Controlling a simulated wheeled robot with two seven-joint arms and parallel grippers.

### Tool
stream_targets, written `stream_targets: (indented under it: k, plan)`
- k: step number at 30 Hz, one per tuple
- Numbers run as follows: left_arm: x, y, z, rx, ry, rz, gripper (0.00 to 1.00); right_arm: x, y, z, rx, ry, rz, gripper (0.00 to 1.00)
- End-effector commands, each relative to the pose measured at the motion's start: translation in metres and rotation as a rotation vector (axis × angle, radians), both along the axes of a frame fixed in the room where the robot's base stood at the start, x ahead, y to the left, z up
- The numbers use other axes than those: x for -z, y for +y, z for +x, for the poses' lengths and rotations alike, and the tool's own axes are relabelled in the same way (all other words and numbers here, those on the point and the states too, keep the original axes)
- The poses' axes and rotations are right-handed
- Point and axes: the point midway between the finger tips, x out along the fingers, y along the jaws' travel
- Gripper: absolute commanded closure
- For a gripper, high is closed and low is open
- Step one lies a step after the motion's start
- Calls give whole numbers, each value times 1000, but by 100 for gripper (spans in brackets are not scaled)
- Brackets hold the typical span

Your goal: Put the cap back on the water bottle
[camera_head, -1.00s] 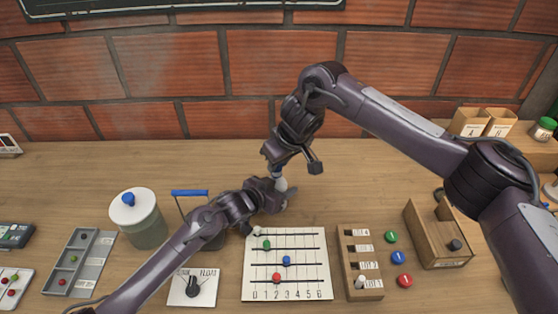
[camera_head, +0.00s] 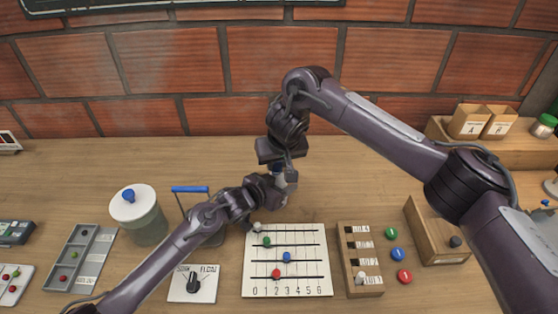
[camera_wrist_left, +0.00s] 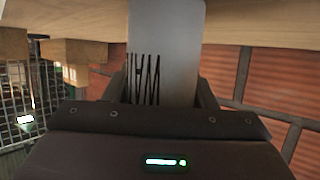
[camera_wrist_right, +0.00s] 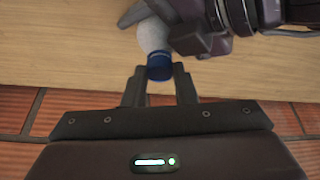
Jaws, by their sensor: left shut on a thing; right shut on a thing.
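The pale water bottle (camera_head: 291,177) stands behind the lined board, mostly hidden by my grippers. My left gripper (camera_head: 280,190) is shut on its body. In the left wrist view the bottle (camera_wrist_left: 165,55) is a whitish cylinder with dark markings between the fingers. My right gripper (camera_head: 278,163) is directly above the bottle, pointing down. In the right wrist view the right gripper (camera_wrist_right: 159,80) is shut on the blue cap (camera_wrist_right: 160,67), which lines up with the end of the bottle (camera_wrist_right: 152,36). I cannot tell whether the cap is seated or only touching.
In front are the lined board (camera_head: 318,238) with coloured beads, a dial plate (camera_head: 207,290) and a slotted wooden block (camera_head: 349,232). A lidded jar (camera_head: 145,222) stands left. An open wooden box (camera_head: 425,232) stands right. The table behind the bottle is clear up to the brick wall.

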Motion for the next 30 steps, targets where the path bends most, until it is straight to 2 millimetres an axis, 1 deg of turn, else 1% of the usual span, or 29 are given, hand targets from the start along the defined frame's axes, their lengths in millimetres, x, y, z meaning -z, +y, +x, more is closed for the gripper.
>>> stream_targets:
  k: [3,9,12,15,18,26,27,30]
  plan:
    - [1,0,0,0,1,2,100,0,5,-1,184,1,-1,96]
    - [1,0,0,0,1,2,100,0,9,-1,465,-2,-6,96]
    - [1,0,0,0,1,2,100,1,11,-2,601,2,-6,96]
    - [1,0,0,0,1,2,100,1,10,-1,695,0,-5,96]
    - [1,0,0,0,1,2,100,1,10,-1,739,-1,0,96]
    - [1,0,0,0,1,2,100,1,10,-1,744,1,2,96]
    - [1,0,0,0,2,1,100,1,10,-1,744,1,2,72]
    - [1,0,0,0,0,1,100,0,9,-1,744,0,1,59]
